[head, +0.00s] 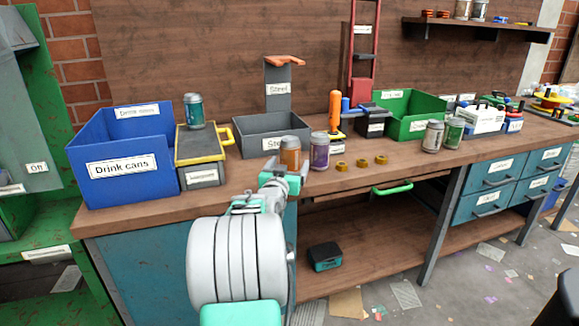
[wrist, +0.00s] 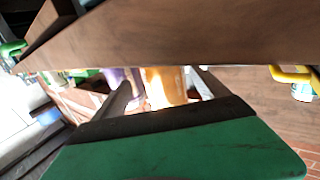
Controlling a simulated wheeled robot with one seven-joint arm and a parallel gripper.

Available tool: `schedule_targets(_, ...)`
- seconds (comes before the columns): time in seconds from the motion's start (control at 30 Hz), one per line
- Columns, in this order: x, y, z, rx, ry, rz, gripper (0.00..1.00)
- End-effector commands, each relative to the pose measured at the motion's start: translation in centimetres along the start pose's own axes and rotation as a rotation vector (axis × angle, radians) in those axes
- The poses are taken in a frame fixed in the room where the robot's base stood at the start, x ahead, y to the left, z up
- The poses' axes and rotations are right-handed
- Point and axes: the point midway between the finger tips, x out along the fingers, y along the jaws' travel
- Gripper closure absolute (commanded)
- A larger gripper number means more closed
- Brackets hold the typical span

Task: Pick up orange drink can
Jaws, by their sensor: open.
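The orange drink can (head: 290,151) stands upright on the wooden workbench, in front of the grey steel bin. My gripper (head: 286,170) is at the can's near side, open, and hides the can's lower part. In the wrist view the orange can (wrist: 166,88) shows between the two spread fingers of my gripper (wrist: 160,92). The fingers appear to be on both sides of it; I cannot tell whether either touches. A purple can (head: 319,151) stands close to the right of the orange one.
A blue drink cans bin (head: 122,190) stands at the left. A grey box (head: 201,176) with a yellow edge carries a teal can (head: 193,111). The grey steel bin (head: 262,143) is behind the orange can. Small brass rings (head: 361,162) and two more cans (head: 433,136) are to the right.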

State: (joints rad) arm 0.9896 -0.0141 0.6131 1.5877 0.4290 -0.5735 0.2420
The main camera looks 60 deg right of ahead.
Motion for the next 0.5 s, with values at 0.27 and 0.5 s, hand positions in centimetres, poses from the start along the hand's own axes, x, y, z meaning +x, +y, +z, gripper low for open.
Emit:
schedule_targets(0.27, 3.8, -0.4, 0.1, 0.001, -0.001, 0.0, 0.16)
schedule_targets(0.5, 3.8, -0.5, 0.1, 0.001, -0.001, -0.001, 0.21)
